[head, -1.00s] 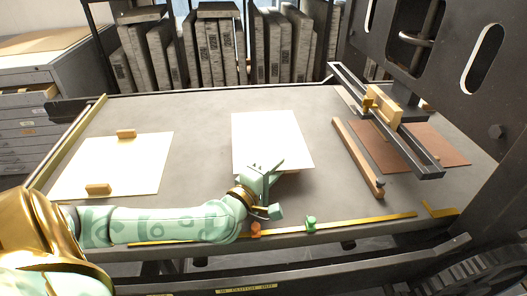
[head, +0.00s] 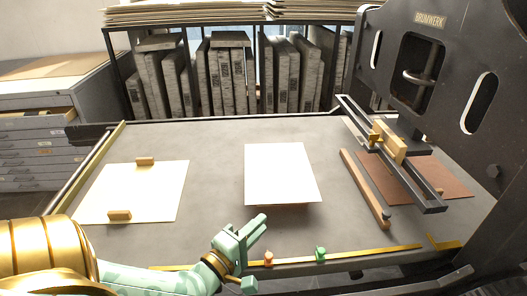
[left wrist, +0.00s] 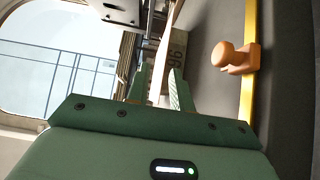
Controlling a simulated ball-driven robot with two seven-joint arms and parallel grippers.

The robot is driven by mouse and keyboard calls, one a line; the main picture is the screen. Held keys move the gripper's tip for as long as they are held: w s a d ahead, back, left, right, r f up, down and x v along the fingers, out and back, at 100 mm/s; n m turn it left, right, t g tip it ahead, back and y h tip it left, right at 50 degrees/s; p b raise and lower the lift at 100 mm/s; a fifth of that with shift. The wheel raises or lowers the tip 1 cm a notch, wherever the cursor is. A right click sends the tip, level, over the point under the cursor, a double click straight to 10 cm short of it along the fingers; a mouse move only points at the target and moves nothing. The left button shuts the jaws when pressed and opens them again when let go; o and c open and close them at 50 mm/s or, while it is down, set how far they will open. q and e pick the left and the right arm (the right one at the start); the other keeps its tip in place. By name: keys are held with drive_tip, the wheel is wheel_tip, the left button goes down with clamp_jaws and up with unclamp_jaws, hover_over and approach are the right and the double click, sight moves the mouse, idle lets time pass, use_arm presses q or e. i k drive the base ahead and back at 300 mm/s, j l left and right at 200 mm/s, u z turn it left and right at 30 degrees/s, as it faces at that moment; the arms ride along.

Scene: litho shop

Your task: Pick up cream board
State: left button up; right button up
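In the left wrist view my two fingers (left wrist: 159,92) stand apart. A thin pale edge (left wrist: 165,45), likely the board seen edge-on, shows beyond and between them; I cannot tell how far it is. My right gripper is not in view.
A cream sheet (head: 134,192) with two wooden blocks lies left. An orange stop (head: 269,258) and green stop (head: 320,254) sit on the front brass strip; the orange one shows in the wrist view (left wrist: 238,58).

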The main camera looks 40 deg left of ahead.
sight(145, 190)
drive_tip(key=k+l, duration=0.8)
drive_tip(key=l, duration=0.1)
